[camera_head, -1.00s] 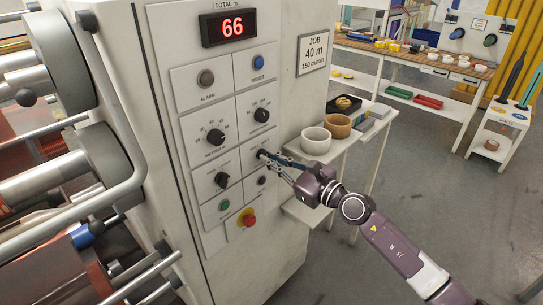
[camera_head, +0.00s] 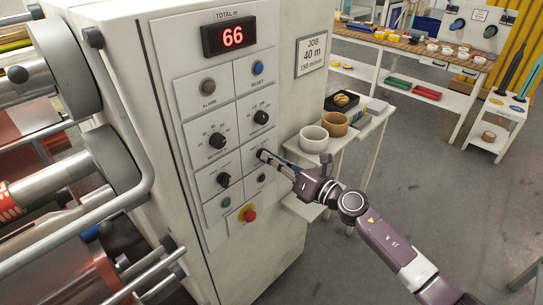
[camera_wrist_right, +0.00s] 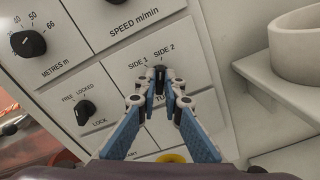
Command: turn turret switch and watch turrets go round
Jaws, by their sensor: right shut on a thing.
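The turret switch (camera_wrist_right: 160,72) is a small dark knob under the labels SIDE 1 and SIDE 2 in the right wrist view. My right gripper (camera_wrist_right: 160,84) is shut on it, with a finger on each side. I cannot tell which label it points to. In the head view my right gripper (camera_head: 268,156) reaches the white control panel (camera_head: 236,180) from the right, and its fingers cover most of the knob. At the left are rollers with grey round end pieces, one upper (camera_head: 72,55) and one lower (camera_head: 118,170). My left gripper is not in view.
Other knobs and buttons surround the switch, including a red stop button (camera_head: 250,215) below. Workbenches stand farther back.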

